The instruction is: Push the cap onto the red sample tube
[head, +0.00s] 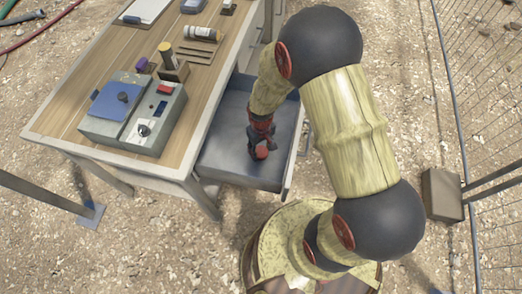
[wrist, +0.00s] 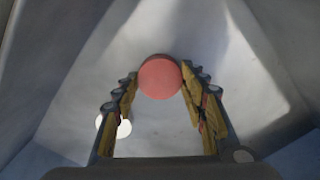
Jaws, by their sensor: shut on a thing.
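My gripper (head: 261,142) reaches down into the open drawer (head: 222,160) under the workbench. In the wrist view my gripper (wrist: 160,88) is shut on a round, plain red thing (wrist: 160,77), seen end-on between the fingertips. I cannot tell from this view whether it is the red sample tube or its cap. A small white round thing (wrist: 124,128) shows in the wrist view, partly hidden behind the left finger. In the head view, the arm hides part of the drawer.
On the workbench (head: 60,125) stand a grey instrument box (head: 150,137) with a blue panel, a wooden block (head: 174,73) holding a yellow-topped tube, and a lying white jar (head: 203,33). The drawer walls stand close around my gripper. A wire fence is at the right.

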